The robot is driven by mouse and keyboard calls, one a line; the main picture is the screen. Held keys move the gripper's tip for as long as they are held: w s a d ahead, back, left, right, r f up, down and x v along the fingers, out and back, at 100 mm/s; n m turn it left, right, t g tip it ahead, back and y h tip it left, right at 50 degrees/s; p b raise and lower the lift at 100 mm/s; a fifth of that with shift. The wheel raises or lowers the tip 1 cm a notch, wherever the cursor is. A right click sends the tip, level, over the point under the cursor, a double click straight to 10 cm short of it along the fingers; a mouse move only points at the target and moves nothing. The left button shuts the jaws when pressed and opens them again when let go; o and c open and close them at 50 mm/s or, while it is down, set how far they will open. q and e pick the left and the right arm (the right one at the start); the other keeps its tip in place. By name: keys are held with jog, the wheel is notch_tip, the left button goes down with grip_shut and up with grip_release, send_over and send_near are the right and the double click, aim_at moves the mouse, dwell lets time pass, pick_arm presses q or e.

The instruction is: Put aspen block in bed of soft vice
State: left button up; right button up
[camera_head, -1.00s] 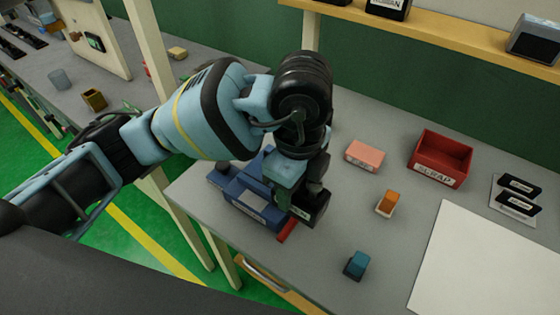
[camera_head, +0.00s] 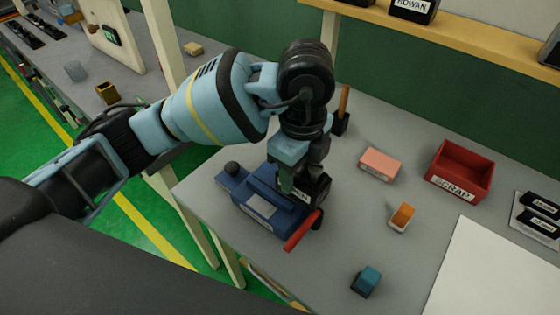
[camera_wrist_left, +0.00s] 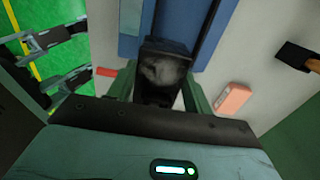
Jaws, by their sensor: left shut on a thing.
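The soft vice (camera_head: 262,208) is a blue body with a pale label and a red handle (camera_head: 302,231), on the near left of the grey bench. My left gripper (camera_head: 303,180) is over the vice's right part, shut on a dark block (camera_head: 318,188) with a white label, partly hidden by the fingers; I take it for the aspen block. In the left wrist view the dark block (camera_wrist_left: 165,68) sits between the green fingers, in front of the blue vice (camera_wrist_left: 203,35). I cannot tell whether it touches the bed. My right gripper is not in view.
A pink block (camera_head: 380,163), an orange-topped block (camera_head: 402,216) and a blue block (camera_head: 366,280) lie right of the vice. A red scrap bin (camera_head: 462,170) stands farther right, above a white sheet (camera_head: 500,270). A wooden-handled tool (camera_head: 342,110) stands behind my gripper.

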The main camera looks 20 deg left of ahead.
pick_arm(q)
jog(key=shift+w+a+f, duration=0.1)
jog(key=shift+w+a, duration=0.75)
jog(key=shift+a, duration=0.2)
jog(key=shift+w+a+f, duration=0.1)
jog(key=shift+w+a, duration=0.75)
jog(key=shift+a, duration=0.15)
jog(key=f, duration=0.2)
jog(key=shift+w+a+f, duration=0.2)
jog(key=shift+a+f, duration=0.15)
jog(key=shift+f, duration=0.45)
jog(key=o, duration=1.1)
jog(key=shift+f, duration=0.15)
jog(key=shift+c, duration=0.2)
notch_tip(320, 180, up, 8)
jog(key=shift+f, duration=0.1)
